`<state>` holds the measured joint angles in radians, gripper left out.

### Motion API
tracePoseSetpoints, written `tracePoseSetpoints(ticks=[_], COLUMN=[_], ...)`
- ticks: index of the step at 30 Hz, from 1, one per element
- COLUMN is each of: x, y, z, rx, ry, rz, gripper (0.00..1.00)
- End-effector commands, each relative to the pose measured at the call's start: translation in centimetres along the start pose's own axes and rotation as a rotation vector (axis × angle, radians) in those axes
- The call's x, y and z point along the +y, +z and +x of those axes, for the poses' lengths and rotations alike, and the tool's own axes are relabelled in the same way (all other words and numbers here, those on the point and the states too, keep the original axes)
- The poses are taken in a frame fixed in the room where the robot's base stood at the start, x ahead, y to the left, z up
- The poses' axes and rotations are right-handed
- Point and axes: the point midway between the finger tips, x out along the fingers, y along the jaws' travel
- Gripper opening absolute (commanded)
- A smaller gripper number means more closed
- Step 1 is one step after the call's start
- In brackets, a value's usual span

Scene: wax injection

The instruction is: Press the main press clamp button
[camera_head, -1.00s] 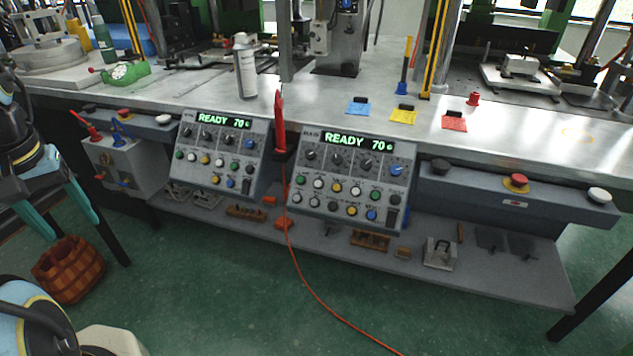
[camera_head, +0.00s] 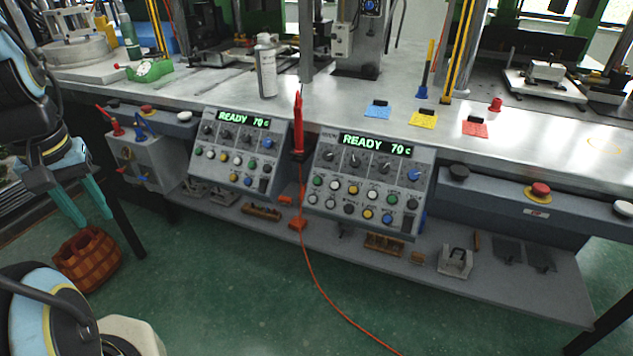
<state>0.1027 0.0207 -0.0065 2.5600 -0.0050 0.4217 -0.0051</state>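Two grey control panels hang at the table's front edge, the left panel (camera_head: 222,178) and the right panel (camera_head: 325,215). Both displays read READY 70 c. Each panel has knobs above and rows of green, white, yellow, red and blue buttons below. Their labels are too small to read, so I cannot tell which is the clamp button. A grey bar (camera_head: 507,205) right of the panels carries a black button (camera_head: 459,172), a red button (camera_head: 540,189) and a white button (camera_head: 624,208). My gripper (camera_head: 95,217) has teal fingers apart, empty, at far left, away from the panels.
A grey box (camera_head: 155,165) with red and blue levers stands near my gripper. A woven basket (camera_head: 88,258) is on the floor. A spray can (camera_head: 266,70) stands on the table. A red cable (camera_head: 318,285) crosses the open green floor. A lower shelf (camera_head: 340,250) holds small parts.

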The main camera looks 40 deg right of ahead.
Motion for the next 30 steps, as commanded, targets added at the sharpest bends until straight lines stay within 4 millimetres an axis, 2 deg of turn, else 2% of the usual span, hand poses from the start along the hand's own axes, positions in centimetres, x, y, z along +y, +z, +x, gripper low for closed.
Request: tracePoseSetpoints(ticks=[1, 9, 30], x=[0.0, 0.0, 0.0], y=[0.0, 0.0, 0.0], z=[0.0, 0.0, 0.0], rx=[0.0, 0.0, 0.0], ry=[0.0, 0.0, 0.0], rz=[0.0, 0.0, 0.0], gripper=[0.29, 0.0, 0.0])
